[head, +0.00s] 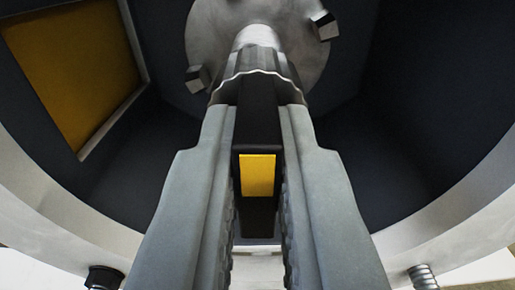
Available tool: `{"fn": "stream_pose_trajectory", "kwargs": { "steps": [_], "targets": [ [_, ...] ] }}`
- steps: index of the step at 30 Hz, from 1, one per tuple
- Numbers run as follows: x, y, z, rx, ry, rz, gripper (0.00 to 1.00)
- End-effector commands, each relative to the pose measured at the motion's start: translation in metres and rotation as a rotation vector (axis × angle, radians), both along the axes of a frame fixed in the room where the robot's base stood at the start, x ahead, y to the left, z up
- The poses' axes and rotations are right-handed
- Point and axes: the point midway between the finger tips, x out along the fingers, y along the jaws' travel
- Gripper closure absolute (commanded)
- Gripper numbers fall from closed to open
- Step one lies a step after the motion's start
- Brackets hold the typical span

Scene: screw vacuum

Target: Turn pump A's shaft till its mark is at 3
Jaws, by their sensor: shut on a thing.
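The shaft (255,38) is a silver cylinder that stands out from a round metal disc (215,35) inside a dark, ring-walled housing. A faceted grey collar sits at its near end. My gripper (257,110) comes up from the bottom of the picture, its two grey fingers shut on the shaft's near end. A dark piece with a yellow rectangle (257,175) shows between the fingers; I cannot tell whether it is the shaft's mark. No numbers and no pump letter can be read here. The fingers hide part of the shaft.
A pale metal rim (70,215) curves round the housing on both sides. A yellow panel (75,65) with a light frame is at the upper left. Small metal blocks stand on the disc. A black bolt (104,277) and a threaded stud (423,276) are at the bottom.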

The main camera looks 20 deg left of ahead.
Motion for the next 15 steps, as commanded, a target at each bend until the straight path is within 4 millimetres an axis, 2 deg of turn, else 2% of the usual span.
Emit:
{"fn": "stream_pose_trajectory", "kwargs": {
  "steps": [8,15],
  "targets": [
    [0.0000,-0.0007,-0.0001,0.138,0.040,0.000,1.00],
    [0.0002,-0.0015,-0.0005,0.345,0.099,0.000,1.00]
  ]
}}
